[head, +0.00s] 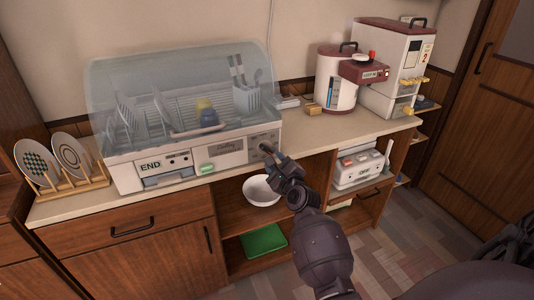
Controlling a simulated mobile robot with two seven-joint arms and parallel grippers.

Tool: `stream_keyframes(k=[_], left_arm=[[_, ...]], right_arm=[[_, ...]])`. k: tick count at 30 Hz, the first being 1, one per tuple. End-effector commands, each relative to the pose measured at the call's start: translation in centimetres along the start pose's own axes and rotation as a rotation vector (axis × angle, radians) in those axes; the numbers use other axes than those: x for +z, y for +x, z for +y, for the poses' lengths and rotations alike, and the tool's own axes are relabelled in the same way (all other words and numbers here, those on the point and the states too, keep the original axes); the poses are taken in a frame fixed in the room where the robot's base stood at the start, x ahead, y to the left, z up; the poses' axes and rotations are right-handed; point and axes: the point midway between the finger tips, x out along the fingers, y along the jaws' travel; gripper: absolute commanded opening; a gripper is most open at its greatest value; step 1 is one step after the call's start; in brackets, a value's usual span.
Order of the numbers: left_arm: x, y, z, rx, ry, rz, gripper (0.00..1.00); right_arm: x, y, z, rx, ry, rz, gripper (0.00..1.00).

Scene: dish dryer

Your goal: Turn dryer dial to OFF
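The dish dryer (224,160) stands on the counter, with a clear domed lid (150,72) over its rack. Its front panel carries an "END" label (150,167) at the left and a control area (262,140) at the right end. My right gripper (268,152) is at that right end, its fingertips touching or very close to the panel. The dial is hidden or too small to make out behind the fingertips, so its setting cannot be read. Whether the fingers are closed on it cannot be told. My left gripper is not in view.
A plate rack (75,188) with two plates stands left of the dryer. A red-and-white cooker (335,85) and a rice dispenser (395,65) stand right. Below are a white bowl (261,190) and green tray (263,240).

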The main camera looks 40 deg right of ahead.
Motion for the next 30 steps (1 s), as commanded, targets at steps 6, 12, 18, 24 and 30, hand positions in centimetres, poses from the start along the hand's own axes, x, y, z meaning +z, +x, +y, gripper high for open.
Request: stream_keyframes(k=[6,12,18,24,30], left_arm=[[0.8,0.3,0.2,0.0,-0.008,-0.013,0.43],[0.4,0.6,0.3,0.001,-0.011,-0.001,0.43],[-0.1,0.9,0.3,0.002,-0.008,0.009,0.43],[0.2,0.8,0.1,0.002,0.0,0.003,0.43],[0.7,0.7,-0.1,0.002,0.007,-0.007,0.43]], right_arm=[[-0.2,3.5,0.1,0.001,-0.002,0.002,0.4],[-0.2,5.5,0.1,0.001,-0.003,0.002,0.4],[-0.1,6.1,0.0,0.0,-0.001,0.001,0.4],[0.0,6.2,0.0,-0.001,-0.001,0.001,0.4],[-0.1,6.1,0.0,-0.001,-0.002,0.001,0.14]])
